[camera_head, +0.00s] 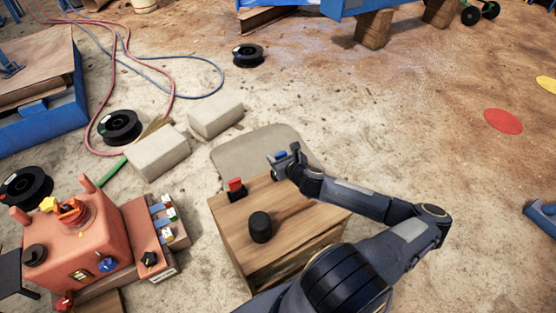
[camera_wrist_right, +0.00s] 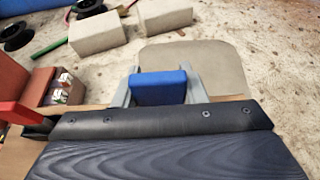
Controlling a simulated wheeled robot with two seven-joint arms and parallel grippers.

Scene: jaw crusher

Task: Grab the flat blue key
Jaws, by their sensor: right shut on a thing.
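The flat blue key (camera_head: 280,155) is between the jaws of my right gripper (camera_head: 285,158), above the back edge of the wooden crate. In the right wrist view the blue key (camera_wrist_right: 158,87) shows as a flat blue block, with a grey finger of my right gripper (camera_wrist_right: 157,88) on each side of it. The right gripper is shut on it. The key's lower part is hidden behind the wrist housing. My left gripper is not in view.
A red key-like piece (camera_head: 236,188) and a black mallet (camera_head: 261,226) are on the wooden crate (camera_head: 270,262). The orange crusher machine (camera_head: 75,240) stands at the left. Pale blocks (camera_head: 158,152), a grey mat (camera_head: 235,155) and cable spools (camera_head: 120,127) lie behind. The floor at right is mostly clear.

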